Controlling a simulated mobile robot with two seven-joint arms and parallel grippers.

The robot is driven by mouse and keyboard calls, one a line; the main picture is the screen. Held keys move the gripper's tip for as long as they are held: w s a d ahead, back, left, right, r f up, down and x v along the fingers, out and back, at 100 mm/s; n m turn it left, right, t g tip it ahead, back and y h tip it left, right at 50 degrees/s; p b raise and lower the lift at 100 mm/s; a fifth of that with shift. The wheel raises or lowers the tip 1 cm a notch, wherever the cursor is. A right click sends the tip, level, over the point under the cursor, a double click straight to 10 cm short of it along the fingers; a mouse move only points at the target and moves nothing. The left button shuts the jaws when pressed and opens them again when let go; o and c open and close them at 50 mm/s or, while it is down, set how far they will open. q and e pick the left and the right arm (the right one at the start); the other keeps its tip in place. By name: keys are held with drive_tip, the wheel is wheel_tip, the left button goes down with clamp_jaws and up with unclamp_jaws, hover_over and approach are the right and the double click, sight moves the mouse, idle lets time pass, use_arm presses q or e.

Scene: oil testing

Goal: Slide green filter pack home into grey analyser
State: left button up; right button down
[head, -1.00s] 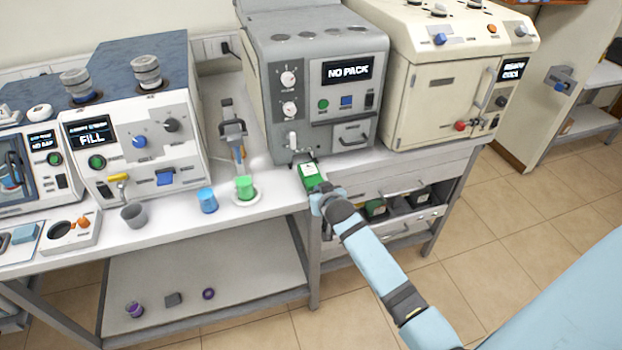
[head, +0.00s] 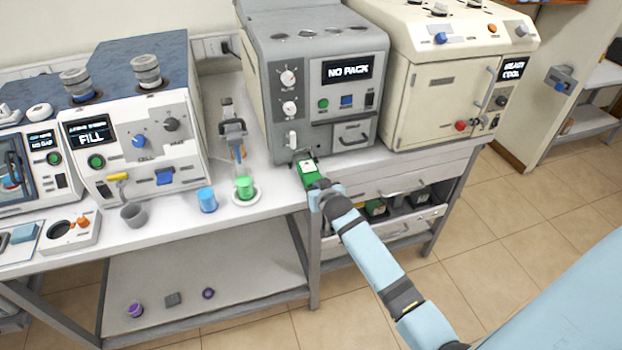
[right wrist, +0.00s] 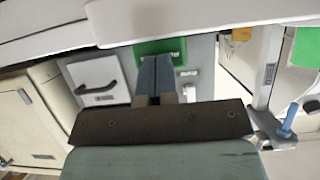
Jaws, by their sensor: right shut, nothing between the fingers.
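The green filter pack (head: 309,173) with a pale label lies at the low front left of the grey analyser (head: 320,70), its far end at the analyser's front. I cannot tell how far it reaches inside. The analyser's display reads NO PACK. My right gripper (head: 317,188) is at the near end of the pack. In the right wrist view, my shut gripper fingers (right wrist: 156,72) have their tips against or very close to the green pack (right wrist: 172,46), with nothing between them. My left gripper is not in view.
A green cup (head: 244,188) on a white dish and a blue cup (head: 208,200) stand left of the pack. A cream machine (head: 440,85) stands right of the analyser. An open drawer (head: 410,225) with dark packs is below the bench top.

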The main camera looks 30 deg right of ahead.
sight(310, 171)
drive_tip(key=shift+w+d+f+b, duration=0.1)
drive_tip(key=shift+w+d+b, duration=0.3)
drive_tip(key=shift+w, duration=0.95)
drive_tip(key=shift+w+d+b, duration=0.25)
drive_tip(key=shift+w+b, duration=0.2)
drive_tip(key=shift+w, duration=0.9)
drive_tip(key=shift+w+d+f+b, duration=0.1)
drive_tip(key=shift+w+d+b, duration=0.3)
drive_tip(key=shift+w, duration=0.95)
drive_tip(key=p+v, duration=0.4)
drive_tip(key=shift+s+a+r, duration=0.15)
drive_tip(key=shift+r, duration=0.15)
drive_tip(key=p+v, duration=0.2)
drive_tip(key=shift+s+r+p, duration=0.1)
drive_tip(key=shift+s+p, duration=0.1)
drive_tip(key=shift+p, duration=0.15)
drive_tip(key=shift+p+v, duration=0.75)
drive_tip(key=shift+v, duration=0.25)
drive_tip(key=shift+s, duration=0.1)
